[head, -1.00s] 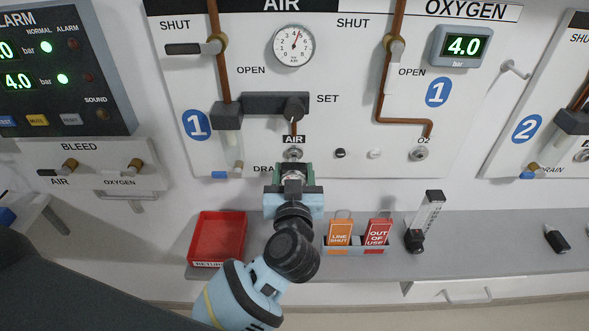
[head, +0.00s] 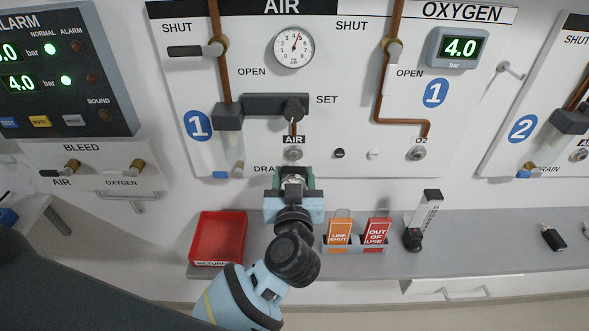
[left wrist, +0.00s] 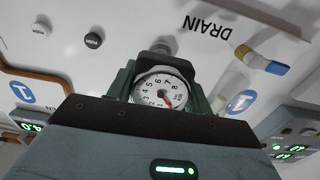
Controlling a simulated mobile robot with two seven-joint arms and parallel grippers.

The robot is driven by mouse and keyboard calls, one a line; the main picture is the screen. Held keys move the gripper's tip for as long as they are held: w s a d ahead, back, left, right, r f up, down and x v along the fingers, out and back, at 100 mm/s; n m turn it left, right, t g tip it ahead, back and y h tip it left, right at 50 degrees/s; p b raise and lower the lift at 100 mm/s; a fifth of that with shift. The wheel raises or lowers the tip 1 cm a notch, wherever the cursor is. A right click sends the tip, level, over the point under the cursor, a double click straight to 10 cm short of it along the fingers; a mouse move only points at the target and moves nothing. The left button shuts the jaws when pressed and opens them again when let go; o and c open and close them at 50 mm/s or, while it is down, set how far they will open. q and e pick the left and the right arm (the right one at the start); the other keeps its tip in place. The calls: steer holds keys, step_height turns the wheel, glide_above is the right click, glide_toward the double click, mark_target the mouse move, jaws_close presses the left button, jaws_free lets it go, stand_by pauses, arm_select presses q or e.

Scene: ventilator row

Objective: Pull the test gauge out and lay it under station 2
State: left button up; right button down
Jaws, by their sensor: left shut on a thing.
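My left gripper (head: 293,186) is shut on the test gauge (head: 291,181), just below the AIR outlet (head: 293,154) of station 1. The gauge's white round dial with a red needle faces the camera in the left wrist view (left wrist: 163,91), between the green fingers. In the head view a small gap shows between the outlet and the gauge. Whether the gauge's stem is fully clear of the outlet is hard to tell. The station 2 panel (head: 527,150) is at the right edge, with the grey shelf (head: 490,252) below it. My right gripper is out of view.
On the shelf stand a red tray (head: 219,238), an orange tag (head: 339,233) and a red tag (head: 377,232) in a holder, and a flowmeter (head: 424,220). A black fitting (head: 553,238) lies farther right. The shelf between flowmeter and fitting is clear.

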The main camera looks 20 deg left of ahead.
arm_select(q)
steer(key=shift+s, duration=0.25)
stand_by(0.3)
steer(key=v, duration=0.6)
steer(key=shift+s+d, duration=0.15)
steer(key=shift+s, duration=0.1)
stand_by(1.2)
steer(key=shift+r, duration=0.1)
steer(key=s+a+f+m+h, duration=0.2)
steer(key=s+a+m+h, duration=0.1)
steer(key=a, duration=0.6)
steer(key=shift+s+a+f+t+h, duration=0.2)
steer(key=shift+s+f+t+h, duration=0.15)
steer(key=shift+s+h, duration=0.45)
steer(key=shift+w+d, duration=0.15)
steer(key=shift+w, duration=0.1)
